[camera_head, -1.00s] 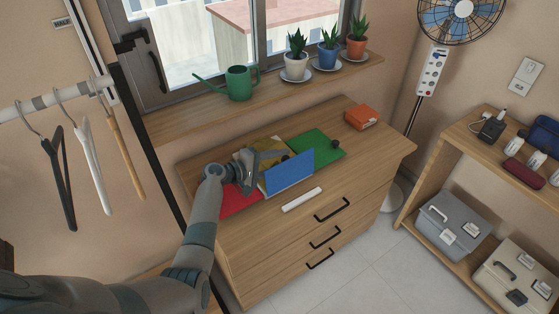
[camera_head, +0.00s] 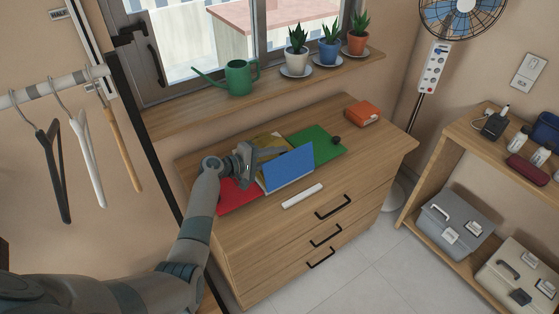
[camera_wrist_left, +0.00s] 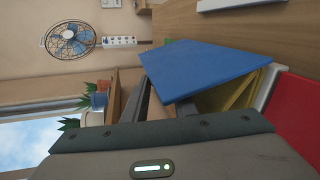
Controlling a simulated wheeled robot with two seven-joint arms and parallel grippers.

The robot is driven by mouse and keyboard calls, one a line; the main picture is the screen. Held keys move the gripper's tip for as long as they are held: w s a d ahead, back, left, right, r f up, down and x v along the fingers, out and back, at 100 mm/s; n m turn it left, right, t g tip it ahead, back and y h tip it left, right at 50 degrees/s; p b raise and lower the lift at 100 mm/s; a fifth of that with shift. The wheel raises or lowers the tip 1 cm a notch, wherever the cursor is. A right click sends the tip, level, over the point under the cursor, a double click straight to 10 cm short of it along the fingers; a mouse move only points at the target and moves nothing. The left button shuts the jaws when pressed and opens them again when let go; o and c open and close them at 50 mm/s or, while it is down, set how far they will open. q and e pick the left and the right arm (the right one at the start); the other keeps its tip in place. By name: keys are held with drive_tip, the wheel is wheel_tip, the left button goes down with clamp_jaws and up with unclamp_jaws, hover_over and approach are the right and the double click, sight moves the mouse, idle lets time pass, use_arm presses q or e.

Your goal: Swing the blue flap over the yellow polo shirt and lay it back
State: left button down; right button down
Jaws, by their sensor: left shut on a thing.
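The blue flap (camera_head: 289,168) stands raised and tilted at the front of the folding board on the dresser; it fills the middle of the left wrist view (camera_wrist_left: 205,72). The yellow polo shirt (camera_head: 262,145) lies behind it, partly hidden by the flap and my gripper. It shows as a yellow strip under the flap in the left wrist view (camera_wrist_left: 240,92). My left gripper (camera_head: 272,153) is shut on the blue flap near its upper edge. In the left wrist view its fingers (camera_wrist_left: 163,102) reach to the flap's edge. My right gripper is not in view.
The red flap (camera_head: 232,198) lies at the left and the green flap (camera_head: 318,140) at the right, with a small dark object on it. A white bar (camera_head: 302,196) lies in front. An orange box (camera_head: 362,113) stands at the dresser's back right. The sill holds plants and a watering can (camera_head: 239,78).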

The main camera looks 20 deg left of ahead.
use_arm(q)
drive_tip(key=shift+w+a+f, duration=0.1)
drive_tip(key=shift+a, duration=0.1)
drive_tip(key=c, duration=1.5)
unclamp_jaws()
drive_tip(key=shift+o, duration=0.2)
drive_tip(key=b+v, duration=0.1)
drive_tip(key=v, duration=0.6)
drive_tip(key=shift+a+b, duration=0.15)
drive_tip(key=shift+b, duration=0.2)
